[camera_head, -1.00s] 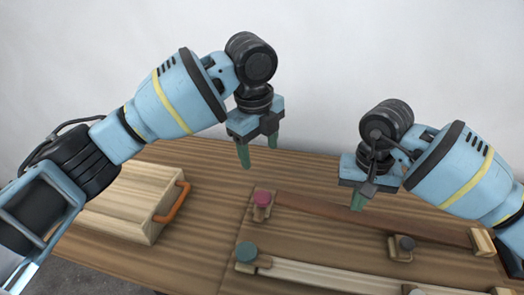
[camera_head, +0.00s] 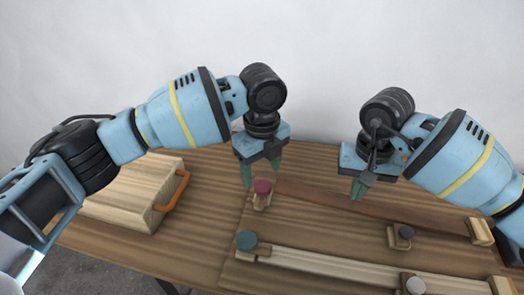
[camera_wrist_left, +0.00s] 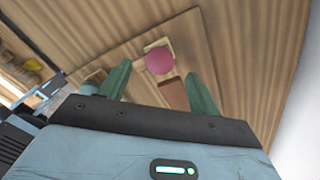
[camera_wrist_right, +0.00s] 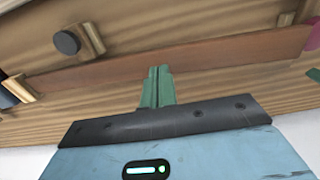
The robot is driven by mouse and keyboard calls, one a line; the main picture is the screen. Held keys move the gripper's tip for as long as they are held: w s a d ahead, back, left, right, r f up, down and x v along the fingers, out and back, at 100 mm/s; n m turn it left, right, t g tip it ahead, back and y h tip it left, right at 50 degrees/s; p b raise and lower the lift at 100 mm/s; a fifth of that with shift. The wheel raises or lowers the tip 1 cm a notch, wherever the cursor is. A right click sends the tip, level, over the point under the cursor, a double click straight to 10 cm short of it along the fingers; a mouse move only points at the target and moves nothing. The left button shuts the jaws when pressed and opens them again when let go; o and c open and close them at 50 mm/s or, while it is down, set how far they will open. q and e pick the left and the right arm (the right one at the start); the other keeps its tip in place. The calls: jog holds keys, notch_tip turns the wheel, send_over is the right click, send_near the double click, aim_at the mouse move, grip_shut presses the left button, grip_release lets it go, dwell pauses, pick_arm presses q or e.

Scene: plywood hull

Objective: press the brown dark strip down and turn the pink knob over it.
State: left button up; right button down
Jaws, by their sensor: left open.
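The pink knob (camera_head: 262,186) sits on a small wooden block at the left end of the brown dark strip (camera_head: 420,219). My left gripper (camera_head: 260,175) is open just above the knob. In the left wrist view the pink knob (camera_wrist_left: 160,61) shows between and beyond the open fingers, and the strip's end (camera_wrist_left: 173,95) is near the right finger. My right gripper (camera_head: 357,196) is shut, pointing down at the strip left of its middle. In the right wrist view its joined fingertips (camera_wrist_right: 158,72) overlap the strip (camera_wrist_right: 225,58); I cannot tell whether they touch it.
A dark knob (camera_head: 405,232) on a block stands in front of the strip. A pale strip (camera_head: 330,263) with a teal knob (camera_head: 247,240) lies nearer. A wooden box (camera_head: 130,195) with an orange handle (camera_head: 172,205) is at left. The table behind the strip is clear.

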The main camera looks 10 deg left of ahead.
aim_at(262, 184)
pick_arm(q)
jog(key=shift+f, duration=2.25)
jog(key=shift+c, duration=0.4)
jog(key=c, duration=1)
pick_arm(e)
jog(key=shift+f, duration=0.25)
jog(key=shift+f, duration=0.35)
